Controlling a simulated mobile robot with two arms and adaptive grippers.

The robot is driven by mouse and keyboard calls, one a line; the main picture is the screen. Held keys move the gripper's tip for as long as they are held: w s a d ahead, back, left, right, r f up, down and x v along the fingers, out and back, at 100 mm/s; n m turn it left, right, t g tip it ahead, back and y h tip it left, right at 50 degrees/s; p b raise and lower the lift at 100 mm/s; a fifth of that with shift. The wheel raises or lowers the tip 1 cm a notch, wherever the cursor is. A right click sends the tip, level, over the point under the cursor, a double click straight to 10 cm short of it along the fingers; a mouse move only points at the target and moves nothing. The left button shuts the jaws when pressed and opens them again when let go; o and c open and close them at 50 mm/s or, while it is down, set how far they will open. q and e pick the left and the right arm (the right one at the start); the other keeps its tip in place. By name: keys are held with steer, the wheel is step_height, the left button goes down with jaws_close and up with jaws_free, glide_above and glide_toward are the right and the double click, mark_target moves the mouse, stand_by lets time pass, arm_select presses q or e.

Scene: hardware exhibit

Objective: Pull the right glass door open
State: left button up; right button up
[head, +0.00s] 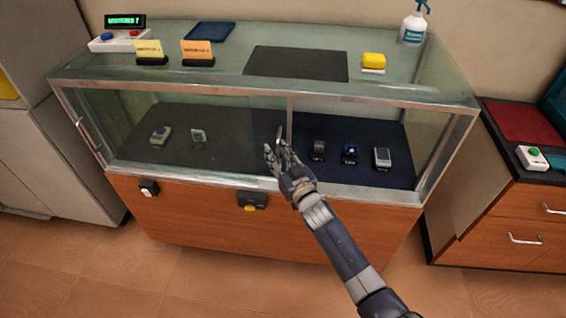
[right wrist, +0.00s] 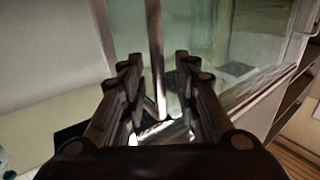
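The glass display case (head: 170,92) has a glass front with a metal frame. A vertical metal post (head: 290,112) divides the front, and the right glass section (head: 350,112) lies to its right. My right gripper (head: 274,142) is in front of the case, close to this post near the middle of the front. In the right wrist view the right gripper (right wrist: 157,70) is open, with a thin vertical metal bar (right wrist: 155,45) showing between its fingers. I cannot tell whether the fingers touch the bar. My left gripper is not in view.
Several small devices, including a grey one (head: 382,157), stand inside the case. A wooden cabinet (head: 510,225) stands at right. The floor (head: 190,270) in front is clear.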

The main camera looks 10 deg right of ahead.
steer(key=v, duration=1.2)
steer(key=shift+a, duration=0.1)
steer(key=s+d+f+g+h, duration=0.1)
steer(key=s+d+f+g, duration=0.2)
steer(key=f, duration=0.7)
steer(key=s+d+f+m+g+h, duration=0.1)
steer(key=s+d+f+g+h, duration=0.1)
steer(key=s+f, duration=0.65)
steer(key=s+d+f+g+h, duration=0.1)
steer(key=s+d+f+g, duration=0.15)
steer(key=f, duration=1.05)
steer(key=s+d+f+g, duration=0.2)
steer(key=s+f, duration=0.4)
steer(key=s, duration=0.5)
steer(key=s+d+f+g+h, duration=0.1)
steer(key=s+d+f+g, duration=0.2)
steer(key=s, duration=0.9)
steer(key=s+d+f+g+h, duration=0.1)
steer(key=s+d+f+g, duration=0.1)
steer(key=s+f, duration=0.7)
steer(key=s+g, duration=0.1)
steer(key=s, duration=0.2)
steer(key=shift+f+m, duration=0.25)
steer(key=shift+m, duration=0.05)
steer(key=shift+s+d+g, duration=0.1)
steer(key=shift+d+g, duration=0.1)
steer(key=shift+g, duration=0.05)
